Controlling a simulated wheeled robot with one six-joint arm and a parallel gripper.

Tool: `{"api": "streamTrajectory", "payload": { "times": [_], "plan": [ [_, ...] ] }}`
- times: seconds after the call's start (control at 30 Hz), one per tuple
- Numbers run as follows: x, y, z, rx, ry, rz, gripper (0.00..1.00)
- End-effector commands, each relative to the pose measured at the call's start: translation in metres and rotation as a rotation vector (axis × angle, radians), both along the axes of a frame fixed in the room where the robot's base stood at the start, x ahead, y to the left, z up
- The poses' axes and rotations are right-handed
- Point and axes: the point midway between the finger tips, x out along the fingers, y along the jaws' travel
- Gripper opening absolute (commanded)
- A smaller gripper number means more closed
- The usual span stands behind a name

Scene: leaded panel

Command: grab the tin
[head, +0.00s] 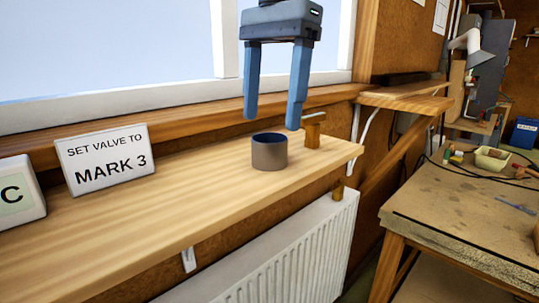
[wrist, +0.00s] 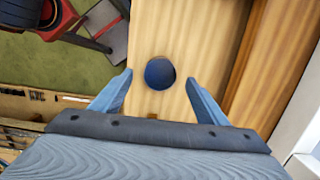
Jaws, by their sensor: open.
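The tin (head: 269,156) is a short brown-grey cylinder with a dark blue inside, standing upright on the wooden shelf (head: 150,215) near its right end. In the wrist view the tin (wrist: 160,73) appears as a dark round shape beyond the fingertips, between their lines. My gripper (head: 271,122) is blue-grey, points down and is open and empty. Its fingertips are above the tin in the head view. My gripper also shows in the wrist view (wrist: 158,80), with its fingers spread either side.
A wooden peg-like piece (head: 313,130) stands on the shelf just right of the tin. A sign reading "SET VALVE TO MARK 3" (head: 105,160) leans farther left, by a white box (head: 18,195). The window ledge runs behind. A radiator (head: 285,250) is below. The shelf's middle is clear.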

Motion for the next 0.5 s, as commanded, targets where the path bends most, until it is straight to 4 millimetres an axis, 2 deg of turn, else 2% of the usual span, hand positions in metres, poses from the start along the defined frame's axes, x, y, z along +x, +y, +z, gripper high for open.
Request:
{"api": "streamTrajectory", "payload": {
  "times": [0.5],
  "plan": [
    [-0.002, 0.003, -0.059, -0.001, 0.000, 0.002, 0.68]
  ]
}}
